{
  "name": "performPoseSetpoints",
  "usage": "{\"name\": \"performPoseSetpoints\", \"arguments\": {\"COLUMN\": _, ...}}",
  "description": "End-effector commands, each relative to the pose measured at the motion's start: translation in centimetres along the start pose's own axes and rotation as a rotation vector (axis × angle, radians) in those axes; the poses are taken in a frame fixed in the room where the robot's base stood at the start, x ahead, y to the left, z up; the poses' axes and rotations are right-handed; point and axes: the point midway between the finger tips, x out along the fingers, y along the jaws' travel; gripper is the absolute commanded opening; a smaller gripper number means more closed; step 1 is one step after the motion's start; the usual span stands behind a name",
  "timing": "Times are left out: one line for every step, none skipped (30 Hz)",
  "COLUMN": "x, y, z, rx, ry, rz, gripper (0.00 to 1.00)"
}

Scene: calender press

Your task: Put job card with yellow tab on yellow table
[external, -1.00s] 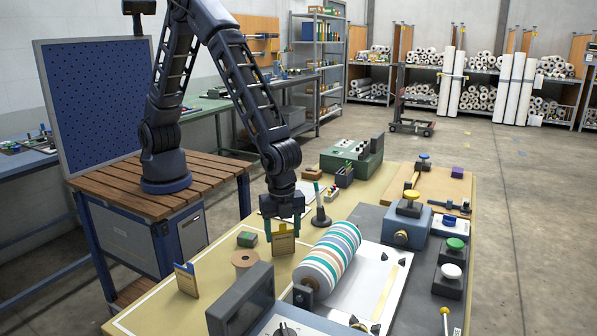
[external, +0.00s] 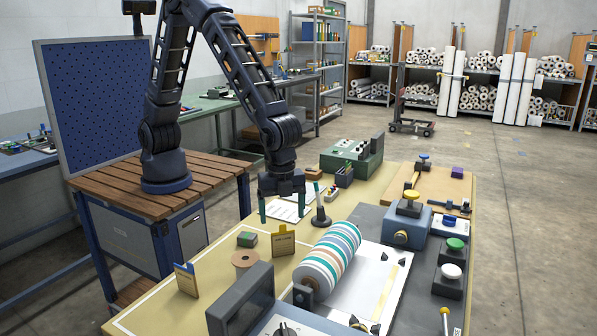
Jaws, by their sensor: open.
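A tan job card with a yellow tab (external: 283,241) stands upright on the yellow table (external: 222,302), between a small green block and the striped roll. My gripper (external: 282,211) is open and empty just above this card, with its green fingertips spread apart and clear of it. A second tan card with a blue tab (external: 187,281) stands at the table's front left.
A spool (external: 243,262), a green block (external: 247,239) and a dark upright stand (external: 320,208) are close by. The striped roll (external: 328,258) lies to the right beside a grey frame (external: 241,303). White paper (external: 284,210) lies behind the gripper.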

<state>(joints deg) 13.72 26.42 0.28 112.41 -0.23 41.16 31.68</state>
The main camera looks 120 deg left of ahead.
Motion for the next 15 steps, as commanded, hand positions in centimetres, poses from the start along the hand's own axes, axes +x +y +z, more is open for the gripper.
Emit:
{"name": "performPoseSetpoints", "arguments": {"x": -1.2, "y": -0.1, "z": -0.1, "rx": 0.000, "ry": 0.003, "rz": -0.002, "gripper": 0.81}}
{"name": "performPoseSetpoints", "arguments": {"x": -1.7, "y": -0.1, "z": -0.1, "rx": 0.000, "ry": 0.003, "rz": -0.002, "gripper": 0.81}}
{"name": "performPoseSetpoints", "arguments": {"x": -2.4, "y": -0.1, "z": -0.1, "rx": 0.000, "ry": 0.003, "rz": -0.002, "gripper": 0.81}}
{"name": "performPoseSetpoints", "arguments": {"x": -2.9, "y": -0.1, "z": 0.0, "rx": 0.000, "ry": 0.002, "rz": -0.002, "gripper": 0.81}}
{"name": "performPoseSetpoints", "arguments": {"x": -3.4, "y": 0.0, "z": 0.0, "rx": 0.000, "ry": 0.003, "rz": -0.002, "gripper": 0.81}}
{"name": "performPoseSetpoints", "arguments": {"x": -3.9, "y": 0.0, "z": 0.0, "rx": 0.001, "ry": 0.002, "rz": -0.002, "gripper": 0.81}}
{"name": "performPoseSetpoints", "arguments": {"x": -4.3, "y": 0.0, "z": 0.0, "rx": 0.001, "ry": 0.001, "rz": -0.001, "gripper": 0.81}}
{"name": "performPoseSetpoints", "arguments": {"x": -4.6, "y": 0.0, "z": 0.0, "rx": 0.001, "ry": 0.001, "rz": -0.001, "gripper": 0.81}}
{"name": "performPoseSetpoints", "arguments": {"x": -5.0, "y": 0.0, "z": 0.0, "rx": 0.001, "ry": 0.001, "rz": -0.001, "gripper": 0.81}}
{"name": "performPoseSetpoints", "arguments": {"x": -5.3, "y": 0.0, "z": 0.0, "rx": 0.001, "ry": 0.001, "rz": -0.001, "gripper": 0.81}}
{"name": "performPoseSetpoints", "arguments": {"x": -5.5, "y": 0.0, "z": 0.0, "rx": 0.001, "ry": 0.001, "rz": -0.001, "gripper": 0.81}}
{"name": "performPoseSetpoints", "arguments": {"x": -5.8, "y": 0.0, "z": 0.0, "rx": 0.001, "ry": 0.001, "rz": -0.001, "gripper": 0.81}}
{"name": "performPoseSetpoints", "arguments": {"x": -5.9, "y": 0.0, "z": 0.0, "rx": 0.001, "ry": 0.001, "rz": -0.001, "gripper": 0.81}}
{"name": "performPoseSetpoints", "arguments": {"x": -6.1, "y": 0.0, "z": 0.1, "rx": 0.000, "ry": 0.001, "rz": -0.001, "gripper": 0.81}}
{"name": "performPoseSetpoints", "arguments": {"x": -6.4, "y": 0.0, "z": 0.2, "rx": -0.003, "ry": 0.002, "rz": -0.002, "gripper": 0.81}}
